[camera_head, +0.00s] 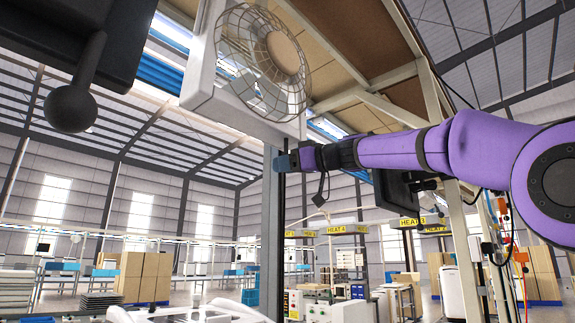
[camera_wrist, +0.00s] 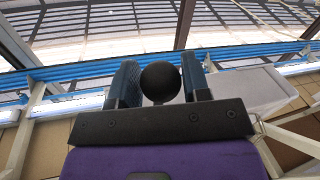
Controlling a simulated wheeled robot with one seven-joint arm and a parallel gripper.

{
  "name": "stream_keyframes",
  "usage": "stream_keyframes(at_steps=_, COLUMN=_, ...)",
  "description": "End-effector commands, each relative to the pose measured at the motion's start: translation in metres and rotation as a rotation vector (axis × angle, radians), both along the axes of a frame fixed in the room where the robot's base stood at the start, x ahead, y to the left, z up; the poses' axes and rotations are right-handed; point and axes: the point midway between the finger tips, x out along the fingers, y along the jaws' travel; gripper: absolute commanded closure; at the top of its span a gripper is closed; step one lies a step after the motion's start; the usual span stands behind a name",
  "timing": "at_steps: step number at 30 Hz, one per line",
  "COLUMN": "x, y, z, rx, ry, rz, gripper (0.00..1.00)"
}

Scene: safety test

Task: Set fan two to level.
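A fan (camera_head: 262,62) with a round wire cage on a white housing is at the top middle of the head view. No label naming it fan two is legible. A dark box (camera_head: 75,35) at the top left has a lever with a black ball knob (camera_head: 72,108) hanging down. My gripper (camera_head: 283,162) is below the fan and clearly to the right of the knob in the head view. In the wrist view my gripper's blue fingers (camera_wrist: 158,66) stand apart. A black ball (camera_wrist: 160,83) appears between them, apparently the lever's knob; contact cannot be judged there.
A white housing (camera_wrist: 250,92) is right of the fingers in the wrist view. A grey post (camera_head: 272,230) stands under the fan. Heat signs (camera_head: 348,229), cardboard boxes (camera_head: 146,277) and benches are farther back. Open air lies between gripper and knob.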

Motion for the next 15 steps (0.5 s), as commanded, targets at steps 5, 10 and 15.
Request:
stream_keyframes(at_steps=5, x=0.0, y=0.0, z=-0.001, rx=0.0, ry=0.001, rz=0.0, gripper=0.36)
stream_keyframes(at_steps=10, x=0.0, y=0.0, z=0.0, rx=0.001, ry=0.001, rz=0.0, gripper=0.36)
stream_keyframes(at_steps=15, x=-0.005, y=-0.01, z=0.0, rx=0.001, ry=0.001, rz=-0.001, gripper=0.36)
